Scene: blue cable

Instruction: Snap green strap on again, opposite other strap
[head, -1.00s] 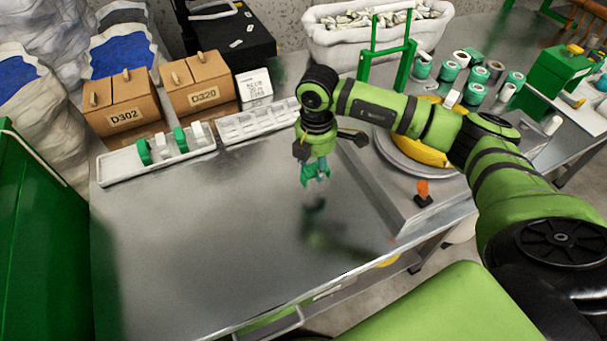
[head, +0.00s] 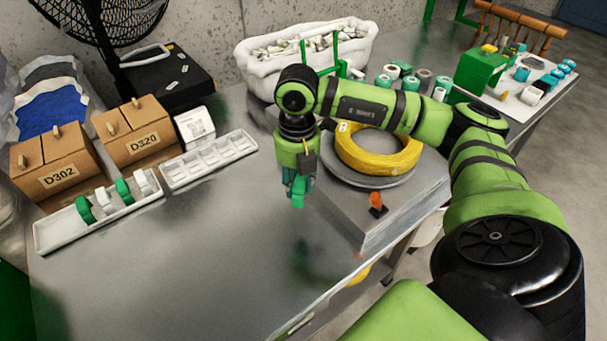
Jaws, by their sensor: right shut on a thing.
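The yellow cable coil (head: 385,160) lies on a round grey turntable (head: 396,180) at centre right. A small white piece (head: 343,127) shows on the coil's left edge; I cannot tell if it is a strap. My right gripper (head: 298,186) points down over the bare table, left of the coil and apart from it. It is shut on a small green piece (head: 298,195), which looks like the green strap. Two green straps (head: 85,209) stand among white ones (head: 103,199) in a white tray (head: 65,239) at left. My left gripper is not in view.
An empty slotted white tray (head: 210,161) and cardboard boxes (head: 58,174) stand at back left. An orange switch (head: 376,199) stands in front of the turntable. A white bin (head: 309,43) and several tape rolls (head: 409,83) stand behind. The front table is clear.

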